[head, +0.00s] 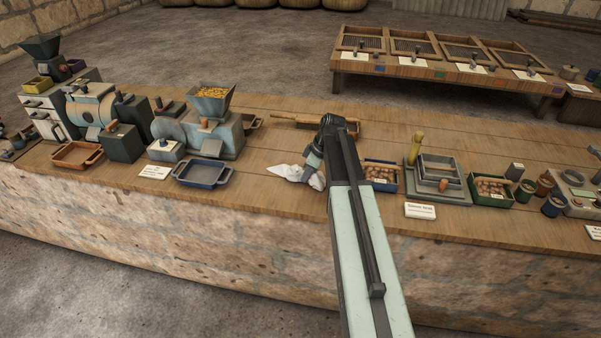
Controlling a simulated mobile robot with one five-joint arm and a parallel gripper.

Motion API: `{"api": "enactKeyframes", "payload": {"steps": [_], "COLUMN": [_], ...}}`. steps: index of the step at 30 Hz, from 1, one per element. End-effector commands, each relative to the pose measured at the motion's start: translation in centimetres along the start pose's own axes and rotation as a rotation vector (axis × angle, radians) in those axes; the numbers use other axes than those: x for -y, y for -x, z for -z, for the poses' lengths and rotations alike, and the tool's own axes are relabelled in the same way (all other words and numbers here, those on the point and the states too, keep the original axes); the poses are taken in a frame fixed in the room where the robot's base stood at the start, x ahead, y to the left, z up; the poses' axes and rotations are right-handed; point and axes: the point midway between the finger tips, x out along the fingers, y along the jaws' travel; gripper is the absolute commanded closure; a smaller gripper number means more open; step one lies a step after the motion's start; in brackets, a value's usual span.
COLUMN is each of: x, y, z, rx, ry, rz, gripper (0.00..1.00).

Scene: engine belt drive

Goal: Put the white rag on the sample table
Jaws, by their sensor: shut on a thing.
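The white rag (293,173) is a crumpled cloth at the middle of the long wooden bench, near its front edge. My gripper (313,175) reaches down over the bench and is shut on the rag's right side. The rag's right end is partly hidden by the gripper, and I cannot tell whether the rag still touches the bench top. A low wooden table (392,66) with several mesh-framed trays and white cards stands at the back right; no label names it as the sample table.
Left of the rag are a blue tray (202,173) and a grey mill with a grain hopper (212,101). A wooden tray (345,128) lies behind my arm. Right are a box of brown pieces (381,175) and a stacked grey sieve (438,178). Open floor lies behind the bench.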

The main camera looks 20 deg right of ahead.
Motion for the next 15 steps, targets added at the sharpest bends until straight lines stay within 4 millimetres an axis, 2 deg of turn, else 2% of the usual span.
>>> {"api": "enactKeyframes", "payload": {"steps": [1,3,6,15], "x": [-0.02,-0.02,-0.02,0.01], "y": [0.02,0.02,0.02,0.16], "z": [0.01,0.01,0.01,0.05], "rx": [0.000,0.000,0.000,0.000], "ry": [0.000,0.000,0.000,0.000], "rz": [0.000,0.000,0.000,0.000], "gripper": [1.00,0.77,0.55,0.55]}}
